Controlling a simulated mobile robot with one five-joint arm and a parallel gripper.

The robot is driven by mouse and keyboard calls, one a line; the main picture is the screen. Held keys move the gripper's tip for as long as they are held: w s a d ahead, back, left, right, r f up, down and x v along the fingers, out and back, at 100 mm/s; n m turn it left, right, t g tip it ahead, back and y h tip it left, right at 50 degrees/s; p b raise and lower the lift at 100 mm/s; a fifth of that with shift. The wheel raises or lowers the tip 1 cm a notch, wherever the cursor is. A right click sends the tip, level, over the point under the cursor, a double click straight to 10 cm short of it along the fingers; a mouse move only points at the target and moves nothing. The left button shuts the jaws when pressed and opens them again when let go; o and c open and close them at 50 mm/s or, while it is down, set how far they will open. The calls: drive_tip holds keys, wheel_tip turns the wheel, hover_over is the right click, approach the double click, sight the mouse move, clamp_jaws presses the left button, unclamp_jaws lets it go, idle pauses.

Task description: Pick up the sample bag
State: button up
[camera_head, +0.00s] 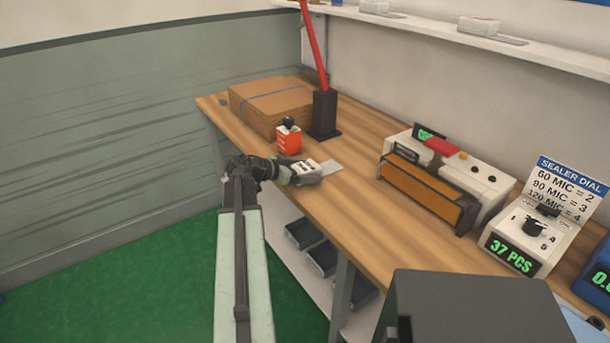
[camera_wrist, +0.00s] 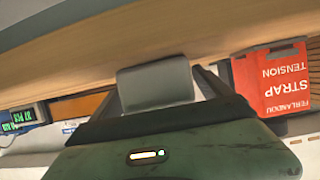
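My gripper (camera_head: 308,172) is low over the wooden bench, near its front left edge. A flat pale grey piece (camera_head: 331,167) lies at the fingertips and may be the sample bag, but it is too small to be sure. In the wrist view a smooth grey block (camera_wrist: 155,86) fills the middle, just beyond my dark green gripper body.
A red strap tension box (camera_head: 288,138) stands just behind my gripper; it also shows in the wrist view (camera_wrist: 275,80). Cardboard sheets (camera_head: 270,103) and a black stand (camera_head: 324,113) are behind it. An orange-fronted sealer (camera_head: 425,188) stands right. The bench between is clear.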

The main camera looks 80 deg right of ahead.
drive_tip(key=c, duration=1.4)
drive_tip(key=shift+c, duration=0.2)
drive_tip(key=shift+r, duration=0.1)
